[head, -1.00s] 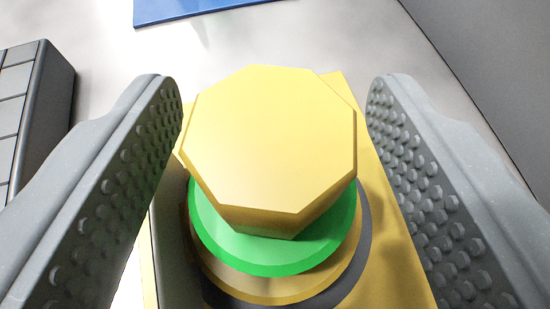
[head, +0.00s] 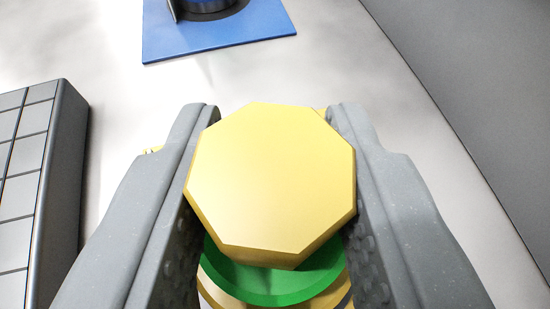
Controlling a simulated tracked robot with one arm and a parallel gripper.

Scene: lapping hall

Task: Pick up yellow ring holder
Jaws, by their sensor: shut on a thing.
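The yellow ring holder has a yellow octagonal knob (head: 270,180) on top, in the middle of the head view. A green ring (head: 275,284) sits below the knob, with a yellow ring partly showing under it. My gripper (head: 272,160) is shut on the knob, with one grey finger against its left side and one against its right. The holder's lower part and base are mostly hidden by the knob and the fingers. I cannot tell whether the base is off the surface.
A blue plate (head: 215,35) with a dark round part on it lies at the top. A grey block with a grid of tiles (head: 35,190) stands at the left. A grey wall-like surface (head: 490,90) is at the right. The pale floor between them is clear.

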